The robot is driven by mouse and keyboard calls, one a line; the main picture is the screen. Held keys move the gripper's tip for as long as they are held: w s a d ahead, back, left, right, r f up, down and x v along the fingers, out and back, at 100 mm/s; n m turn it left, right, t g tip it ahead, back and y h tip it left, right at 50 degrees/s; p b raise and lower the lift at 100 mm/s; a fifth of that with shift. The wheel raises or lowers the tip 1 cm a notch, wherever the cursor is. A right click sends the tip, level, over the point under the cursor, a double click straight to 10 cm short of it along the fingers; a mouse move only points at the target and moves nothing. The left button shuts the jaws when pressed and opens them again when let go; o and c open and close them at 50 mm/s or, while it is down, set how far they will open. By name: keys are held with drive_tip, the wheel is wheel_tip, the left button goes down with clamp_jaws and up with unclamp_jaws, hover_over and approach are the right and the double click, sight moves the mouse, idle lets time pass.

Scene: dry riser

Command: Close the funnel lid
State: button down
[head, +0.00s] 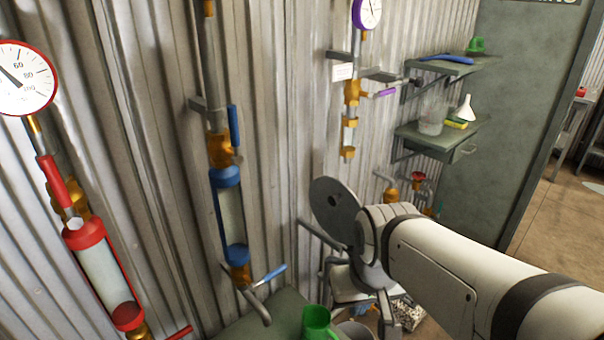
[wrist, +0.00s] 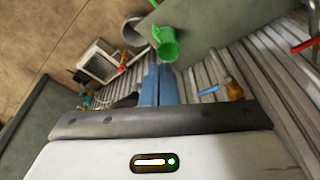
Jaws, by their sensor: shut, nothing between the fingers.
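My gripper (wrist: 158,70) shows in the wrist view as two blue fingers side by side, shut and empty. In the head view my white arm reaches in from the right, and its end hides the gripper at least partly. A dark grey round disc (head: 332,208) stands tilted just left of the arm's end. I cannot tell whether it is the funnel lid or part of my arm. A small white funnel (head: 465,109) sits on the lower wall shelf, well apart from my arm. No other lid is clear in either view.
A green mug (head: 317,322) stands on a grey surface below; it also shows in the wrist view (wrist: 166,43), near a grey bucket (wrist: 133,30). Red (head: 100,270) and blue (head: 229,215) sight-glass pipes line the corrugated wall. Open floor (head: 560,215) lies right.

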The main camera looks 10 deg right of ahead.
drive_tip(key=w+a+r+n+h+p, duration=0.2)
drive_tip(key=w+r+n, duration=0.2)
drive_tip(key=w, duration=1)
drive_tip(key=w+a+r+n+h+p, duration=0.1)
drive_tip(key=w+a+r+n+h, duration=0.2)
drive_tip(key=w, duration=1)
drive_tip(key=w+d+f+y+p, duration=0.1)
drive_tip(key=w+d+f+p, duration=0.1)
drive_tip(key=w+d+f, duration=0.3)
drive_tip(key=shift+s+x, duration=0.35)
drive_tip(key=shift+x, duration=1.35)
drive_tip(key=shift+w, duration=0.1)
